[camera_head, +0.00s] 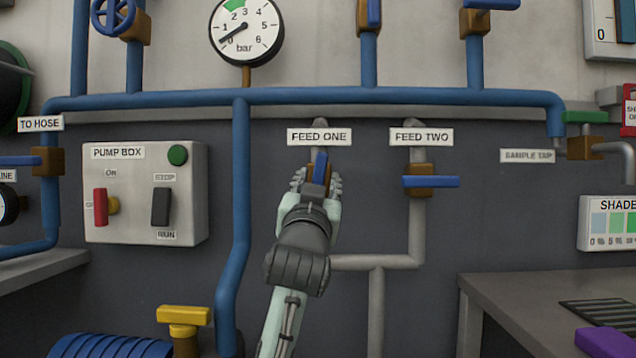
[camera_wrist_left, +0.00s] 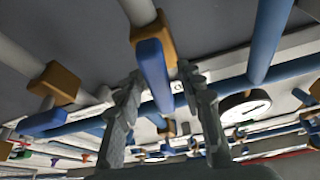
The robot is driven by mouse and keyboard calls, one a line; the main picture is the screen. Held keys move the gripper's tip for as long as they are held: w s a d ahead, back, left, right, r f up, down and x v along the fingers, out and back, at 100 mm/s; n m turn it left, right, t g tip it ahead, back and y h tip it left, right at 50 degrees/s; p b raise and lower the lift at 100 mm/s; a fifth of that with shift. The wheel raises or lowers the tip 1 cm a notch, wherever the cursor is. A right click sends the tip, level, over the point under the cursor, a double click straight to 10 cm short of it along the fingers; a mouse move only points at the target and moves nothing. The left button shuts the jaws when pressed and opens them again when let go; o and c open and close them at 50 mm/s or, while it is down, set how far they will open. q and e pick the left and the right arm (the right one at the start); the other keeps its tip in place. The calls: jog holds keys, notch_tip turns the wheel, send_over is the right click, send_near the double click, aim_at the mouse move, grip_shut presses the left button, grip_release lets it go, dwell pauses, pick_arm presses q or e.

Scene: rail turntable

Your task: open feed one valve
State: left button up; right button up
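The feed one valve has a brown body and a blue lever (camera_head: 320,165), under the FEED ONE label (camera_head: 319,137). The lever stands upright, in line with its pipe. My left gripper (camera_head: 317,182) is at this valve, its fingers on either side of the lever and covering much of the body. In the left wrist view the blue lever (camera_wrist_left: 154,75) shows between the two open fingers (camera_wrist_left: 160,78); I cannot tell whether either touches it. My right gripper is in neither view.
The feed two valve (camera_head: 431,182) is to the right, its lever crosswise. A pump box (camera_head: 145,190) is on the left, past a blue vertical pipe (camera_head: 240,200). A blue pipe (camera_head: 400,96) runs above. A grey bench (camera_head: 520,300) is at lower right.

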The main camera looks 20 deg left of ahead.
pick_arm(q)
jog(key=v, duration=1.2)
dwell(0.4)
